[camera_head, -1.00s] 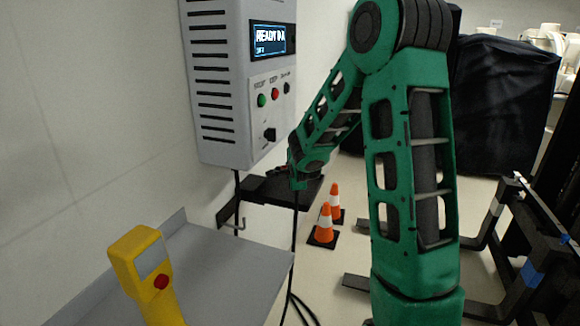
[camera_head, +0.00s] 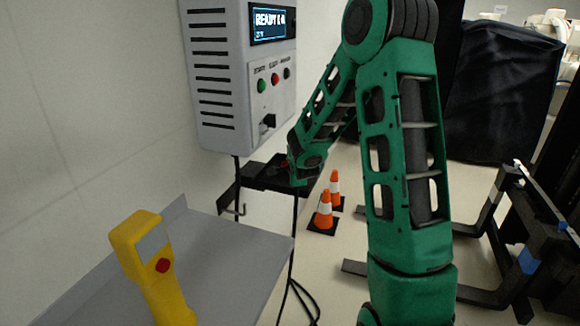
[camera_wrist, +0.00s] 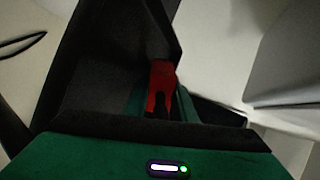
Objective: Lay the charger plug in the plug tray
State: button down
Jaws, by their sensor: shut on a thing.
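The charger plug (camera_wrist: 161,78) is red with a dark part, and it shows between the green fingers of my gripper (camera_wrist: 162,104) in the wrist view. My gripper is shut on it. The black plug tray (camera_head: 262,180) sticks out from the wall below the grey charger box in the head view. Its dark walls (camera_wrist: 95,60) surround the plug in the wrist view. My gripper is at the tray's right part. My wrist hides much of the plug in the head view, and I cannot tell whether it touches the tray floor.
The charger box (camera_head: 222,80) hangs on the wall above the tray. A black cable (camera_head: 293,240) hangs below my gripper. Orange cones (camera_head: 324,212) stand on the floor behind. A grey shelf (camera_head: 225,265) with a yellow device (camera_head: 150,265) is at front left.

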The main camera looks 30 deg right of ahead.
jog(key=shift+f, duration=0.25)
jog(key=c, duration=1.4)
grip_release()
jog(key=shift+f, duration=0.1)
jog(key=shift+s+a+f, duration=0.1)
jog(key=shift+s+f, duration=0.1)
jog(key=v, duration=1)
jog(key=shift+r, duration=0.5)
